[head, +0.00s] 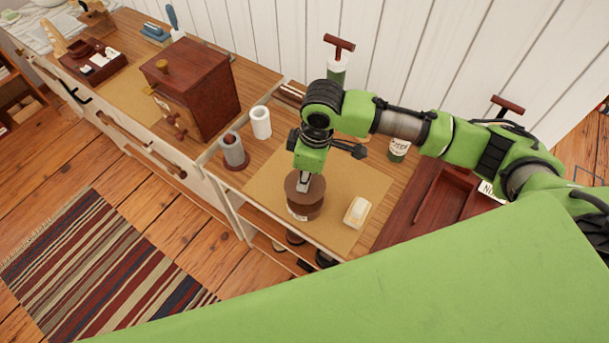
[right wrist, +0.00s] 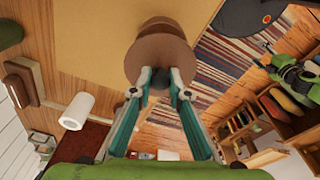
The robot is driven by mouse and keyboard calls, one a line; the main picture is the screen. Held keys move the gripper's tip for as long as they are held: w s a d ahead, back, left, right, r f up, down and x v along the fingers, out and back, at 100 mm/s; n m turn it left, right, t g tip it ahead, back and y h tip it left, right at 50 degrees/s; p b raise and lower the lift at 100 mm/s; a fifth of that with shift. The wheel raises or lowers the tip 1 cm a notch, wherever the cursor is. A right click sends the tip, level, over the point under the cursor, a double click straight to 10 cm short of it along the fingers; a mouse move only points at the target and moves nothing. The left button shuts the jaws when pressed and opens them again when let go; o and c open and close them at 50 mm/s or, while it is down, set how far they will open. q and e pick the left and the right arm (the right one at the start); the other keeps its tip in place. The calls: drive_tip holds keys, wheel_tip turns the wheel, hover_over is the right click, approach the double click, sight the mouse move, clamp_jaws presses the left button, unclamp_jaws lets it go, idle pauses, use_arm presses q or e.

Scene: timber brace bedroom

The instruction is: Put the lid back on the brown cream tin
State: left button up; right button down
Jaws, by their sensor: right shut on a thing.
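The brown cream tin (head: 303,209) stands on the tan mat on the dresser top, with a pale label low on its side. Its brown round lid (head: 292,184) is over the tin, below my right gripper (head: 304,184). In the right wrist view my right gripper (right wrist: 153,90) is shut on the lid's knob, and the lid's disc (right wrist: 158,62) lies just beyond the fingertips. Part of the tin (right wrist: 162,27) shows past the disc. I cannot tell whether lid and tin touch. My left gripper (right wrist: 272,68) seems to show small at the right of the wrist view, its jaws unclear.
A cream soap-like block (head: 357,212) lies right of the tin on the mat (head: 343,180). A white cylinder (head: 261,122) and a grey cylinder on a brown base (head: 234,151) stand to the left. A wooden box with a crank (head: 200,92) is farther left. A red-brown tray (head: 440,207) lies right.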

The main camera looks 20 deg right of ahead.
drive_tip(key=shift+f+b, duration=0.7)
drive_tip(key=shift+f, duration=0.1)
wheel_tip(320, 180, down, 2)
drive_tip(key=b, duration=0.3)
drive_tip(key=shift+f, duration=0.45)
use_arm(q)
drive_tip(key=shift+s+f, duration=0.25)
drive_tip(key=shift+f, duration=1.1)
drive_tip(key=shift+s+f, duration=0.2)
drive_tip(key=shift+f, duration=1.1)
use_arm(e)
drive_tip(key=shift+f, duration=0.65)
use_arm(q)
drive_tip(key=shift+r+p, duration=0.95)
drive_tip(key=shift+r, duration=0.15)
use_arm(e)
drive_tip(key=shift+r, duration=0.1)
use_arm(q)
drive_tip(key=shift+w+r+p, duration=0.1)
drive_tip(key=shift+r+p, duration=0.35)
drive_tip(key=shift+r, duration=0.05)
use_arm(e)
drive_tip(key=shift+f, duration=0.25)
use_arm(q)
drive_tip(key=shift+r+p, duration=0.5)
drive_tip(key=shift+p, duration=0.05)
use_arm(e)
drive_tip(key=c, duration=1.8)
unclamp_jaws()
drive_tip(key=shift+c, duration=0.2)
